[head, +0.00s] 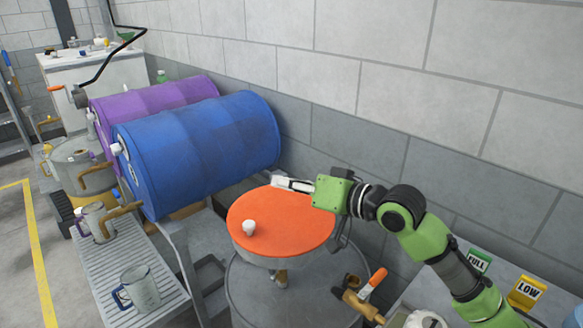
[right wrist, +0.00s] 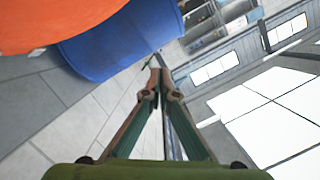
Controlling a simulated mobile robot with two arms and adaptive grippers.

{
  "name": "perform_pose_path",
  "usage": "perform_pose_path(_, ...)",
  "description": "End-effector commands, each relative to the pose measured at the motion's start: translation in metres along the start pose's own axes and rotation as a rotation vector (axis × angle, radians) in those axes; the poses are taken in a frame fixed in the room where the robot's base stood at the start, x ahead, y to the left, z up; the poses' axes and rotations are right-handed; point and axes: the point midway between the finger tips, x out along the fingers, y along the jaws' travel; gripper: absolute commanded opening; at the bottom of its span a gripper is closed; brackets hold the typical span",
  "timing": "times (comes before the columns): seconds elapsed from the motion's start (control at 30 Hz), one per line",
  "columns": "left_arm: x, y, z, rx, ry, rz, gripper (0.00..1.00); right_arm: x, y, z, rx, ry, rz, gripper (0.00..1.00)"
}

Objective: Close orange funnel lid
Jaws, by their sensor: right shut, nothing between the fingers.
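The orange funnel lid (head: 285,217) is a round disc with a small white knob (head: 249,228). It lies about level over the grey funnel rim (head: 262,259), above a grey drum (head: 250,290). I see no clear gap between lid and rim from here. My right gripper (head: 279,183) is shut and empty at the lid's far edge. I cannot tell whether it touches the lid. In the right wrist view, the shut fingertips (right wrist: 160,82) point away from the lid (right wrist: 60,22), which shows at the upper left. My left gripper is not in view.
A blue drum (head: 205,145) and a purple drum (head: 150,100) lie left of the funnel. A block wall (head: 385,65) stands close behind. An orange-handled valve (head: 372,285) is at the drum's front right. Metal jugs (head: 140,288) stand on a slatted shelf.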

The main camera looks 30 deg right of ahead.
Motion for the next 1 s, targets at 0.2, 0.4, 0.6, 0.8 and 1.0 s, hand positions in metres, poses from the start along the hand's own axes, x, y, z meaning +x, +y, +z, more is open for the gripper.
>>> perform_pose_path(0.2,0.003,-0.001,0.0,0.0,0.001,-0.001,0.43,0.004,0.005,0.014,-0.064,0.0,0.017,0.0)
perform_pose_path(0.4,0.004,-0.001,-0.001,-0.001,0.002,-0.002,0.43,0.004,0.006,0.017,-0.082,0.0,0.021,0.0)
perform_pose_path(0.6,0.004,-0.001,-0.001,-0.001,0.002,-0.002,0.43,0.004,0.006,0.017,-0.083,0.0,0.022,0.0)
perform_pose_path(0.8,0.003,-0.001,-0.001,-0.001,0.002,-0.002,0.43,0.004,0.006,0.017,-0.082,0.0,0.021,0.0)
perform_pose_path(1.0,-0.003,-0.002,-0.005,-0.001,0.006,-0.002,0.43,0.005,0.004,0.014,-0.082,-0.001,0.02,0.0)
